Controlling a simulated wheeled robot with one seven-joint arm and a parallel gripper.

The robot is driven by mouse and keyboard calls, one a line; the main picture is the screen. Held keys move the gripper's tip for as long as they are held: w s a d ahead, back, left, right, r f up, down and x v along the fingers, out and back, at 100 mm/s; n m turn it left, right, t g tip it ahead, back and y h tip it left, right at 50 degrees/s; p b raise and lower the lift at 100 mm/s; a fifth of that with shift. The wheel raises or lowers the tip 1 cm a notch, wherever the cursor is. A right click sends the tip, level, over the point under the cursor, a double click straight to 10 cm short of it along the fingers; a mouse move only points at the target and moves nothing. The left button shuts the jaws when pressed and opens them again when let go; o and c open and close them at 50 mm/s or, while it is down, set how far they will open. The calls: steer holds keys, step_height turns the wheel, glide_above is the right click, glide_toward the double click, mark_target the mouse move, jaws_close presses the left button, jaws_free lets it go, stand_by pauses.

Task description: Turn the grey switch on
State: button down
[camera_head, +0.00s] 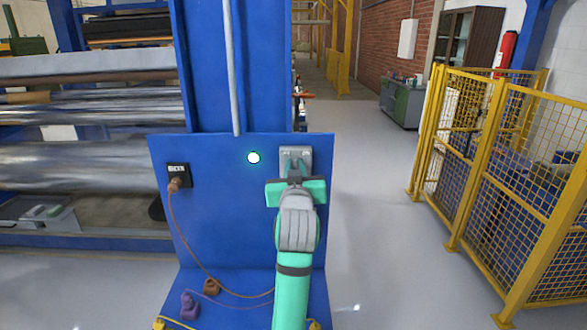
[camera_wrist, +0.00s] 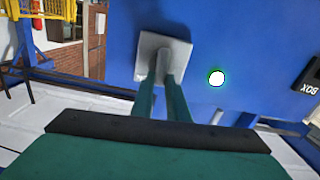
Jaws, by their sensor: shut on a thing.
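The grey switch (camera_head: 295,152) is a square pale grey plate with a lever, fixed on the right side of the blue panel. It also shows in the wrist view (camera_wrist: 181,52) at upper centre. My gripper (camera_head: 294,172) is in front of the plate and hides its lower part in the head view. In the wrist view my two green fingers (camera_wrist: 163,82) reach up to the lever and are shut on it. A small round white light with a green glow (camera_head: 254,157) is left of the switch; the wrist view shows it (camera_wrist: 216,78) to the right.
Large metal rollers (camera_head: 90,165) stand at left. A yellow mesh fence (camera_head: 530,190) stands at right, past open floor.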

steer(key=shift+d+f+m, duration=0.1)
steer(key=shift+d+m, duration=0.15)
steer(key=shift+m, duration=1.4)
steer(key=shift+d+f+m, duration=0.1)
steer(key=shift+d+m, duration=0.2)
steer(key=shift+m, duration=1.4)
steer(key=shift+d+f+m, duration=0.1)
steer(key=shift+d+m, duration=0.15)
steer(key=shift+m, duration=1.4)
steer(key=shift+r, duration=0.1)
steer(key=c, duration=1.7)
jaws_free()
steer(key=shift+d, duration=0.15)
steer(key=s, duration=1)
steer(key=shift+s, duration=0.35)
